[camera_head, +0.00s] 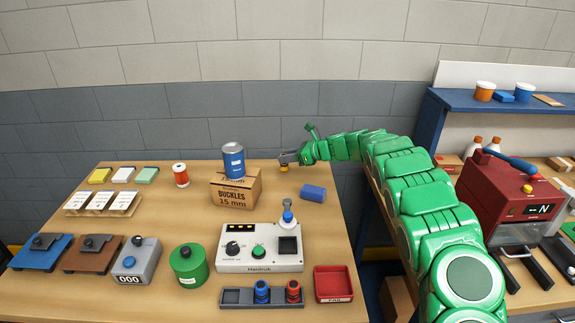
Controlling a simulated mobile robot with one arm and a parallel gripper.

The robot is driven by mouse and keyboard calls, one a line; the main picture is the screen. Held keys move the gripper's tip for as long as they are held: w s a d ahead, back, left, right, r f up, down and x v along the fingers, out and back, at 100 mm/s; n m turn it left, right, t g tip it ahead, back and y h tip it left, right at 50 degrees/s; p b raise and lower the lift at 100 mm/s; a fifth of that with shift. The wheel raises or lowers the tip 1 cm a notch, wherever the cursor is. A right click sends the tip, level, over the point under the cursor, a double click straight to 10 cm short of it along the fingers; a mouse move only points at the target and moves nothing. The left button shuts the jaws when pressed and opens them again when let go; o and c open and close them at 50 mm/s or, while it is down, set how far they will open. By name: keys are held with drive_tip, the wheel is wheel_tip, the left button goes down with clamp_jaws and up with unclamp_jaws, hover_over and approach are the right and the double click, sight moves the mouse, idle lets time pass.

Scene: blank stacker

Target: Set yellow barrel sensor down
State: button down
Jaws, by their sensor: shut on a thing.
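My gripper (287,159) is at the far right part of the wooden table, at the end of my green arm. It is shut on the yellow barrel sensor (283,168), of which only a small yellow-orange part shows below the fingers. The sensor is close to the table top; I cannot tell whether it touches the wood. A dark grey rack (233,299) at the front holds a blue barrel sensor (262,293) and a red barrel sensor (293,292) upright. A white Haidruk device (272,262) stands behind the rack.
A buckles carton (233,192) with a blue can (233,162) on top stands left of my gripper. A blue cylinder (313,193) lies to its right front. A red tray (333,284) is at the front right. Bare table surrounds the gripper.

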sight(287, 165)
drive_tip(key=shift+w+f, duration=0.1)
drive_tip(key=shift+f, duration=0.05)
drive_tip(key=shift+w+a+f, duration=0.1)
drive_tip(key=shift+w+f, duration=0.2)
drive_tip(key=shift+f, duration=1.5)
drive_tip(key=shift+f, duration=0.15)
drive_tip(key=c, duration=0.8)
unclamp_jaws()
drive_tip(key=shift+s+d+r, duration=0.1)
drive_tip(key=shift+d+r, duration=0.15)
drive_tip(key=shift+d, duration=0.05)
drive_tip(key=v, duration=1.1)
drive_tip(key=shift+s+d+r, duration=0.1)
drive_tip(key=shift+s+d, duration=0.05)
drive_tip(key=shift+d, duration=0.05)
